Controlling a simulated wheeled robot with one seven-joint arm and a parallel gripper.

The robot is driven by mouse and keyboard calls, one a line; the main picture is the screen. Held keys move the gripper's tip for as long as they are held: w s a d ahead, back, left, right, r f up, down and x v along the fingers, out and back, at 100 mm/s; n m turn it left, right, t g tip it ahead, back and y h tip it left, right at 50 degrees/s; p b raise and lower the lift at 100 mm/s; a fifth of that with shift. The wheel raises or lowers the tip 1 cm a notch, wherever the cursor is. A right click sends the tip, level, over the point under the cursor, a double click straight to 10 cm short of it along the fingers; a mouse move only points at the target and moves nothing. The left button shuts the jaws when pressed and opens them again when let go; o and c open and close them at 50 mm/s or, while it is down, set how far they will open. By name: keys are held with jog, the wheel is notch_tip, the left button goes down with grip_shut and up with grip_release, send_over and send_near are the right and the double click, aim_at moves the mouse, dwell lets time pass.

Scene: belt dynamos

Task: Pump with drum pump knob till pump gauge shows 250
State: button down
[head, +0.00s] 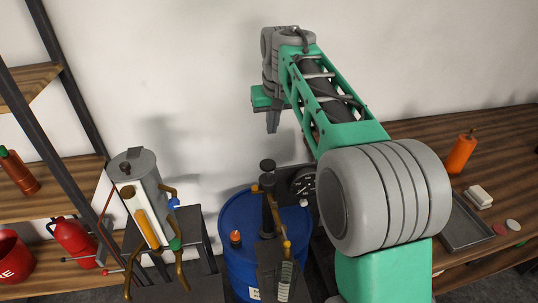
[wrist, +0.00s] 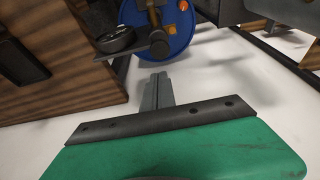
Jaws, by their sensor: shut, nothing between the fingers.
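The blue drum (head: 238,262) stands at the lower middle of the head view, with a dark pump rising from its top. The black pump knob (head: 267,165) tops the pump's upright shaft. The round dark pump gauge (head: 303,181) sits to its right, partly hidden by my arm; its reading is too small to tell. My gripper (head: 272,128) is shut and empty, pointing down and appearing just above the knob, apart from it. In the wrist view, my fingers (wrist: 157,92) are together below the drum (wrist: 180,35) and the gauge (wrist: 115,39).
A grey tank (head: 147,175) with brass pipes stands on a stand at left, near wooden shelves. A wooden table (head: 500,150) at right holds an orange bottle (head: 460,153) and a grey tray (head: 466,226). The white wall is close behind my gripper.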

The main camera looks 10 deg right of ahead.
jog(key=p, duration=0.3)
send_near(270, 166)
jog(key=w+f, duration=0.1)
jog(key=f, duration=0.1)
jog(key=w+f, duration=0.2)
jog(key=f, duration=0.1)
jog(key=shift+w, duration=0.25)
jog(key=shift+f, duration=0.65)
jog(key=shift+f, duration=0.1)
notch_tip(270, 166, down, 4)
jog(key=b, duration=0.3)
jog(key=shift+f, duration=0.1)
jog(key=shift+s, duration=0.1)
